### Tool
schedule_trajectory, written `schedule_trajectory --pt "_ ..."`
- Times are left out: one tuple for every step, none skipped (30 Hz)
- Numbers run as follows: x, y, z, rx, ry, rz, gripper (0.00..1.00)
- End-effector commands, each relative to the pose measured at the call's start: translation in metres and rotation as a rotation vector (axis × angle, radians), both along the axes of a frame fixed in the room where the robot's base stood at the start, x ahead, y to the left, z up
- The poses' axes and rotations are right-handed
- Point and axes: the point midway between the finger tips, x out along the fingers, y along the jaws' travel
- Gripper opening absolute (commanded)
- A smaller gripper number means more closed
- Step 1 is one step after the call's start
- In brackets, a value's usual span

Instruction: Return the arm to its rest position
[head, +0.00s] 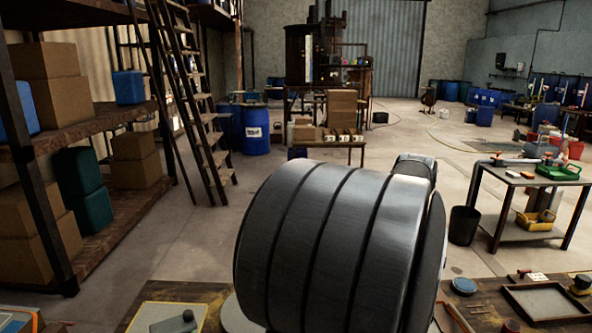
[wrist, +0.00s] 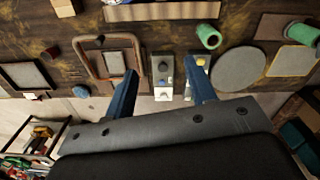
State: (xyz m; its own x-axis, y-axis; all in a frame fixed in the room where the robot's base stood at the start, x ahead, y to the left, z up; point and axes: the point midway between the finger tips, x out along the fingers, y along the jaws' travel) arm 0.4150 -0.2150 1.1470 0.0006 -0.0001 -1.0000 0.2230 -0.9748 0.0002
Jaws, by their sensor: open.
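My gripper (wrist: 162,82) shows in the wrist view as two blue fingers spread apart on a dark grey body. It is open, and I see nothing held between the fingers. Beyond the gap lies a small grey box with coloured buttons (wrist: 162,72) on the worn bench (wrist: 235,20). I cannot tell the exact distance from the fingers to the bench. In the head view my own large grey arm link fills the lower middle and hides part of the bench; my gripper does not show there.
On the bench are a brown-framed tray (wrist: 137,48), a grey round disc (wrist: 238,69) and green spools (wrist: 208,36). In the head view, shelves with boxes (head: 50,90) stand left, with a ladder (head: 190,100). A side table (head: 525,178) stands right. Open floor lies between.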

Motion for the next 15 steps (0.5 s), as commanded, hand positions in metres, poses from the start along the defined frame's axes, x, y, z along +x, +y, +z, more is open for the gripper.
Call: schedule_trajectory --pt "0.007 0.008 0.000 0.001 0.001 0.018 0.51" --pt "0.010 0.012 0.000 0.001 0.001 0.026 0.51" --pt "0.015 0.018 0.000 0.000 0.001 0.038 0.51" --pt "0.018 0.023 0.000 0.000 0.000 0.046 0.51" --pt "0.022 0.027 0.000 0.000 0.000 0.055 0.51" --pt "0.026 0.033 0.001 0.000 0.000 0.067 0.51" --pt "0.029 0.038 0.001 0.000 0.000 0.075 0.51" --pt "0.032 0.043 0.001 0.000 0.000 0.084 0.51" --pt "0.036 0.049 0.001 0.000 0.000 0.094 0.51" --pt "0.040 0.054 0.001 0.000 0.000 0.103 0.51" --pt "0.042 0.058 0.001 0.000 0.000 0.112 0.51" --pt "0.046 0.065 0.001 0.000 0.000 0.124 0.51" --pt "0.049 0.070 0.001 0.000 0.000 0.133 0.51" --pt "0.052 0.075 0.001 0.000 0.000 0.141 0.51" --pt "0.056 0.082 0.001 0.000 0.000 0.153 0.51"
